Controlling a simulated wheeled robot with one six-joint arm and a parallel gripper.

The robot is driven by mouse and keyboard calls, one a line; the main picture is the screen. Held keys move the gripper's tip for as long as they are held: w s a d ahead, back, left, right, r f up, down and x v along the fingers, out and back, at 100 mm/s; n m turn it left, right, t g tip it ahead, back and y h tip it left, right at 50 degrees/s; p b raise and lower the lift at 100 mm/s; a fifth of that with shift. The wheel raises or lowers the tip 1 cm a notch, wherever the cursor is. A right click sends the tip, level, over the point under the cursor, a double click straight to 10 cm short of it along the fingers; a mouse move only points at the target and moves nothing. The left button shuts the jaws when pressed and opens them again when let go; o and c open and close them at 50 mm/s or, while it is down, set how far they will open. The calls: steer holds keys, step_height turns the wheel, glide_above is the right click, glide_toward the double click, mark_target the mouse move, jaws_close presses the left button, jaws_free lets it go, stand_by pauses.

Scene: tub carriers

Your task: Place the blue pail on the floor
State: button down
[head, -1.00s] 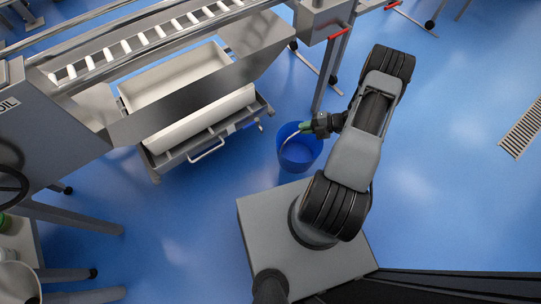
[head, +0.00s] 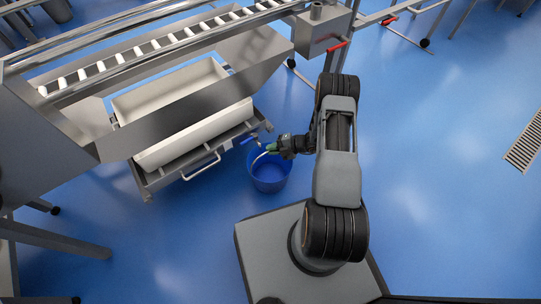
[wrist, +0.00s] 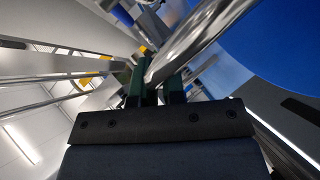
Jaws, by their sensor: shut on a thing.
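The blue pail (head: 270,178) is upright in the middle of the head view, just right of the tub carrier. My gripper (head: 270,148) is at the pail's rim, its green-tipped fingers shut on the pail's pale metal handle. In the wrist view the fingers (wrist: 156,88) close around the curved handle (wrist: 190,40), and the pail's blue side (wrist: 285,35) fills the upper right. I cannot tell from the head view whether the pail's bottom touches the blue floor (head: 420,205) or hangs above it.
A wheeled carrier with a cream tub (head: 190,140) and front handle (head: 203,166) stands close left of the pail. A floor drain (head: 524,142) lies far right. The floor right of my arm is clear.

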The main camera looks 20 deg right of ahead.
steer(key=shift+w+a+f, duration=0.15)
steer(key=shift+a+f, duration=0.1)
steer(key=shift+f, duration=0.1)
step_height(320, 180, down, 3)
steer(key=shift+a+f+b, duration=0.15)
steer(key=shift+b, duration=1.1)
steer(key=c, duration=1.7)
jaws_free()
steer(key=shift+f, duration=0.15)
steer(key=o, duration=0.5)
